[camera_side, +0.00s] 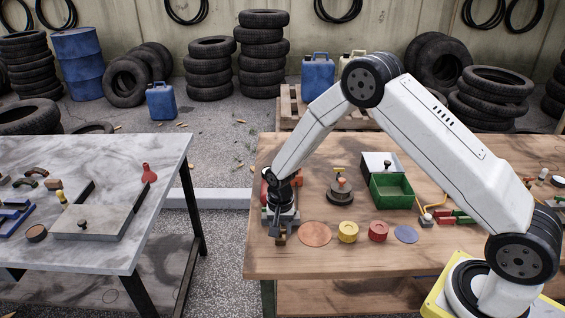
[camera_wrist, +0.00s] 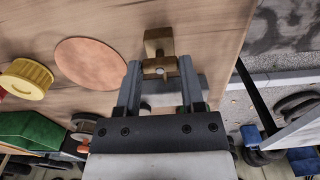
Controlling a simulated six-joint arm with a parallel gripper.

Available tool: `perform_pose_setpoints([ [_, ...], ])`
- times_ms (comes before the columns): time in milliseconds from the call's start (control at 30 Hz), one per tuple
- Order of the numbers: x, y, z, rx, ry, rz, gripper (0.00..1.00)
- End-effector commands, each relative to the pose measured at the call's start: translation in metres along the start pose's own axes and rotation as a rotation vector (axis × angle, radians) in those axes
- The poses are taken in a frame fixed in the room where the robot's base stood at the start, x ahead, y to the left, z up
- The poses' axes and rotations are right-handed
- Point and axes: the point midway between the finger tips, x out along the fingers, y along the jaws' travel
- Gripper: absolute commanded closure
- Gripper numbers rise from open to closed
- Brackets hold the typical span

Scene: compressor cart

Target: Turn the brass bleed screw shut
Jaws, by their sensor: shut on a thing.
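The brass bleed screw (camera_wrist: 158,66) shows in the wrist view between my fingertips, with a brass-coloured block (camera_wrist: 159,38) just beyond it. My gripper (camera_wrist: 160,73) is shut on the screw, one grey finger on each side. A grey body lies under and between the fingers, partly hidden by them. In the side view my gripper (camera_side: 281,222) points down at the left front of the wooden table, and a small brass-coloured part (camera_side: 280,238) shows below it. How far the screw is turned cannot be told.
A copper-coloured disc (camera_side: 315,234), a yellow knob (camera_side: 348,232), a red knob (camera_side: 378,231) and a blue disc (camera_side: 405,234) line the table's front. A round fitting (camera_side: 340,190) and a green box (camera_side: 392,191) stand behind. A gap separates the grey table (camera_side: 150,235) at left.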

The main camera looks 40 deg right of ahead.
Motion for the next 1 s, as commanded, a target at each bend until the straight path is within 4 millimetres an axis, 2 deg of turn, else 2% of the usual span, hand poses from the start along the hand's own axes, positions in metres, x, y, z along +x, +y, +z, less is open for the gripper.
perform_pose_setpoints([
  [333, 0.0004, 0.0006, 0.0009, 0.006, -0.003, 0.002, 1.00],
  [367, 0.0004, 0.0006, 0.0009, 0.006, -0.003, 0.002, 0.41],
  [433, 0.0004, 0.0005, 0.0008, 0.005, -0.003, 0.001, 0.18],
  [467, 0.0003, 0.0004, 0.0008, 0.005, -0.003, 0.001, 0.15],
  [800, -0.0006, 0.0000, 0.0002, 0.003, -0.001, 0.000, 0.15],
  [1000, -0.0090, -0.0002, -0.0001, 0.003, 0.000, 0.000, 0.15],
])
